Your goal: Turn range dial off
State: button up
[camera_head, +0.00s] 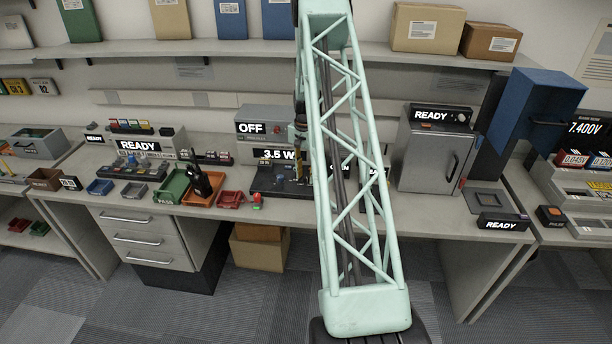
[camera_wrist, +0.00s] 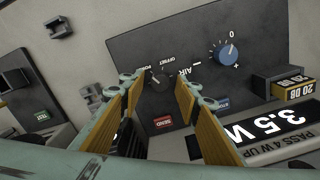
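In the wrist view a dark sloped panel (camera_wrist: 190,45) carries a small black dial (camera_wrist: 160,80) with small lettering around it that seems to include OFFSET. A larger blue knob (camera_wrist: 228,52) marked 0 and + sits to its right. I cannot read the word "range" on either. My gripper (camera_wrist: 158,92) is open, its two yellow-padded fingers apart on both sides of the black dial in this view. I cannot tell whether they touch it. In the head view my arm partly covers the panel below the grey unit (camera_head: 262,124) that shows OFF and 3.5 W.
A red SEND button (camera_wrist: 163,122) and a blue button (camera_wrist: 222,102) lie close to the fingers. A 20 DB block (camera_wrist: 292,88) stands at the right. In the head view, trays (camera_head: 172,187) and a handheld radio (camera_head: 201,181) are left of the panel; a grey cabinet (camera_head: 425,150) is right.

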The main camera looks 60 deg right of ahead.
dwell(0.3)
jog(key=c, duration=0.8)
jog(key=shift+f, duration=0.1)
jog(key=shift+c, duration=0.2)
jog(key=shift+n+b, duration=0.3)
jog(key=shift+n, duration=0.2)
jog(key=n+b, duration=0.2)
jog(key=n, duration=0.2)
jog(key=shift+n, duration=0.4)
jog(key=n+b, duration=0.1)
jog(key=n, duration=0.5)
